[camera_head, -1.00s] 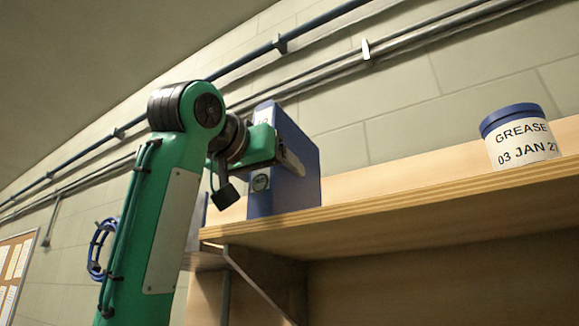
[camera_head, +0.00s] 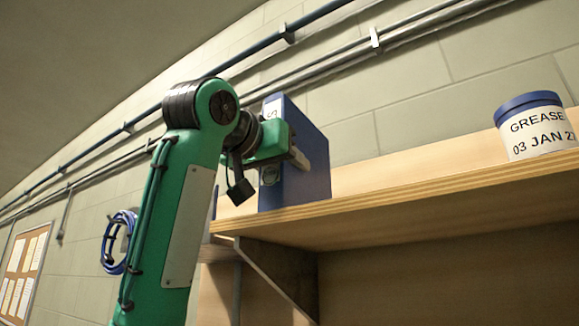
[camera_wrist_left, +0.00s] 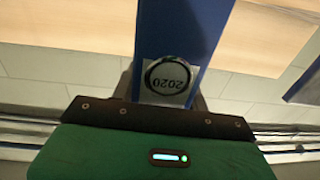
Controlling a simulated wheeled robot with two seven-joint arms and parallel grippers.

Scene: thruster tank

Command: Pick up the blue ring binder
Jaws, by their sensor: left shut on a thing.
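The blue ring binder (camera_head: 308,172) stands upright at the left end of the wooden shelf in the head view. My left gripper (camera_head: 293,153) reaches in from the left and is shut on the binder. In the left wrist view the binder's blue spine (camera_wrist_left: 183,30) runs between the fingers, with a round label reading 2020 close to the gripper (camera_wrist_left: 167,100). The far finger is mostly hidden behind the binder. Whether the binder's base touches the shelf is hard to tell. My right gripper is not in view.
The wooden shelf (camera_head: 400,198) carries a white grease tub (camera_head: 537,128) with a blue lid at the right. The shelf between them is clear. Pipes (camera_head: 290,35) run along the wall behind. A coiled blue cable (camera_head: 118,242) and a notice board (camera_head: 22,270) are at the left.

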